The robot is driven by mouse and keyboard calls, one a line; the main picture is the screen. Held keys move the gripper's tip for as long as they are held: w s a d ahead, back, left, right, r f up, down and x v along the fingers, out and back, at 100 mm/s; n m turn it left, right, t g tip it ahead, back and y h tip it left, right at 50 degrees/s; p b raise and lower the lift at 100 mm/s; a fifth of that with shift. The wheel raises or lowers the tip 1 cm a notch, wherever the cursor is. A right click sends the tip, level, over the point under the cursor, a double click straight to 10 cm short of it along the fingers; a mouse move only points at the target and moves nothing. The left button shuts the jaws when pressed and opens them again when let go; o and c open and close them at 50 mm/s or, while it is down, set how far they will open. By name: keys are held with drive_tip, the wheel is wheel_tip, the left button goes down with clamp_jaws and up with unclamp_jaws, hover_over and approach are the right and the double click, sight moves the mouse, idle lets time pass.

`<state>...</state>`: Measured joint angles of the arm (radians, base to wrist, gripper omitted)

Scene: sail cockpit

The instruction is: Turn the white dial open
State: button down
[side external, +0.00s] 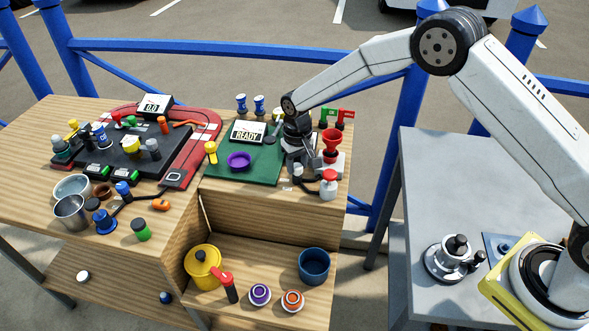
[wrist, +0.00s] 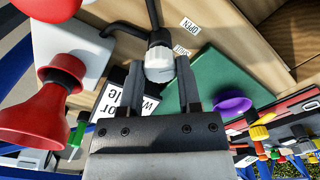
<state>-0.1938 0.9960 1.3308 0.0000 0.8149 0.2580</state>
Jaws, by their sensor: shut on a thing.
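The white dial (wrist: 160,66) is a ribbed white knob on a black pipe, seen in the wrist view between the two fingertips. My gripper (wrist: 159,72) is shut on it, one finger on each side. In the side external view my gripper (side external: 297,148) points down at the right end of the bench, and a small white piece at its lower edge seems to be the dial (side external: 297,170). Two small printed labels, OPEN (wrist: 189,24) and SHUT (wrist: 182,51), lie on the wood beside the dial. Any pointer mark on the dial is too small to read.
A red funnel (side external: 331,143) and a white bottle with a red top (side external: 328,184) stand close to my gripper's right. The lower shelf holds several items.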

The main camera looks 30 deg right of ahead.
sight(298, 166)
drive_tip(key=n, duration=0.5)
idle(0.5)
drive_tip(key=shift+c, duration=1.4)
unclamp_jaws()
drive_tip(key=shift+r, duration=0.1)
drive_tip(key=shift+r, duration=3.8)
